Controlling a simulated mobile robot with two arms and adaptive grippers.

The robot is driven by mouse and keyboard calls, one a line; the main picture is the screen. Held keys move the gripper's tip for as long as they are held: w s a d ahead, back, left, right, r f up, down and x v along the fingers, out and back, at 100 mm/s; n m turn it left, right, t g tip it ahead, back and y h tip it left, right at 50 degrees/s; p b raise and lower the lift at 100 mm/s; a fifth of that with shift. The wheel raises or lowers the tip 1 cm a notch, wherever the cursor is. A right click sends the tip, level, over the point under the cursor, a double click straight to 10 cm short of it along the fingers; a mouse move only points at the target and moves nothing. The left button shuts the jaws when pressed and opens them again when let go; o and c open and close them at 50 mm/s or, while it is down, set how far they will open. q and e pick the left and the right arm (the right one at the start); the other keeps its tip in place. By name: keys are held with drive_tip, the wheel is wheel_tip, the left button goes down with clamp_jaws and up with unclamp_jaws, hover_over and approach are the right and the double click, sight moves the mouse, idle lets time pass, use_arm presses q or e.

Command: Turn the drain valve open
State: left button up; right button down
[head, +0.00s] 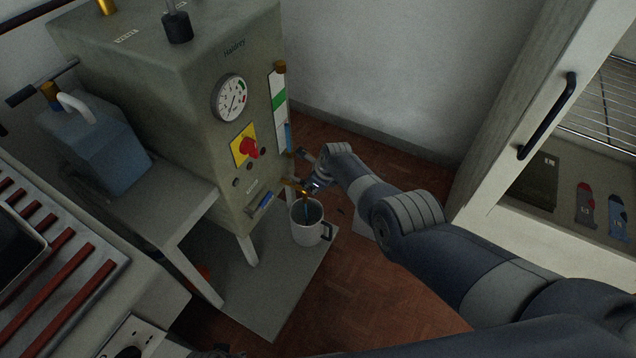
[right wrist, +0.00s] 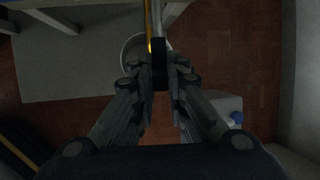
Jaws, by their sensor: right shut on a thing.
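The boiler (head: 215,115) is a grey-green cabinet on legs. Its brass drain valve (head: 299,187) sticks out low at the front right, by my right gripper (head: 314,182). In the right wrist view my right gripper (right wrist: 160,78) is shut on the black end of the valve's lever (right wrist: 157,22), which lies beside the brass pipe (right wrist: 149,28). A white mug (head: 307,232) stands upright under the valve; part of it shows in the wrist view (right wrist: 131,52). A thin bluish streak shows between valve and mug; I cannot tell whether it is water. My left gripper is not in view.
A blue-grey jug (head: 95,150) stands on a side shelf at the left. A white container with a blue cap (right wrist: 236,117) stands on the floor near my gripper. An open-fronted white cabinet (head: 590,190) is at the right. The red-brown floor between is partly free.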

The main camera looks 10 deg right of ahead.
drive_tip(key=shift+s+a, duration=0.1)
idle(0.3)
drive_tip(key=c, duration=1.6)
unclamp_jaws()
drive_tip(key=shift+r, duration=0.3)
drive_tip(key=shift+s+r, duration=0.1)
drive_tip(key=shift+r, duration=0.25)
drive_tip(key=shift+v, duration=5.35)
drive_tip(key=shift+s+f, duration=0.1)
